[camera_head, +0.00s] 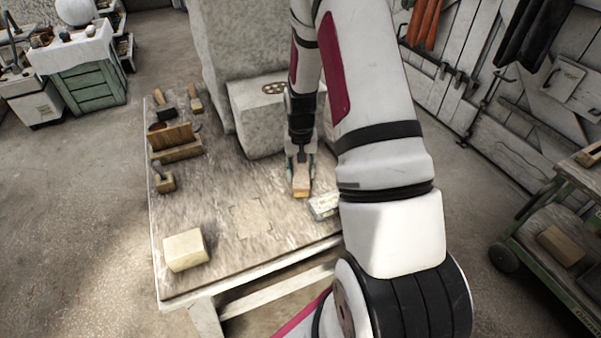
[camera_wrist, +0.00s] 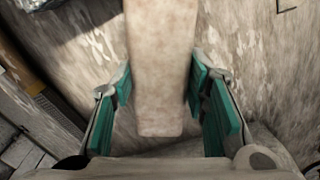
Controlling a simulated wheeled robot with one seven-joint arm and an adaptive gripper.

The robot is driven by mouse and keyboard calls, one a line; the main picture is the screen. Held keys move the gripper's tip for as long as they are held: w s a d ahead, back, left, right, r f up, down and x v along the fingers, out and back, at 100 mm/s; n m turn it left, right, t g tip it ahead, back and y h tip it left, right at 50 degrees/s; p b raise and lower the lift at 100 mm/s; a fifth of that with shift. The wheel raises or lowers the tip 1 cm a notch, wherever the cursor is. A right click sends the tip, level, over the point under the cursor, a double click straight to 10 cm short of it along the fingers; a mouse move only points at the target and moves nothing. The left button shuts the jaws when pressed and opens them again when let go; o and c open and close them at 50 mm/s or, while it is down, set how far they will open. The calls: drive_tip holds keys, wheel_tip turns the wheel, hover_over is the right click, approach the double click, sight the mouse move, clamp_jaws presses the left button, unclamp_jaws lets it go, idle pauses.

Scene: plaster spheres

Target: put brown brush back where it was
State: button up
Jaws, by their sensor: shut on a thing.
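My gripper (camera_head: 301,175) points down over the right part of the worktable (camera_head: 215,255). It is shut on a light brown wooden piece, which I take to be the brown brush (camera_head: 301,190). I cannot tell whether the brush touches the tabletop. A faint square outline of corner marks (camera_head: 250,218) lies on the table to the left of the gripper.
A grey-white packet (camera_head: 323,207) lies right beside the brush. A cream block (camera_head: 185,250) stands at the front left. Wooden tools and a wooden holder (camera_head: 176,151) line the left edge. A large stone block (camera_head: 252,116) stands behind the gripper. The table's middle is clear.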

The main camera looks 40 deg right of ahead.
drive_tip(key=shift+f, duration=0.3)
drive_tip(key=shift+f, duration=0.15)
drive_tip(key=o, duration=1)
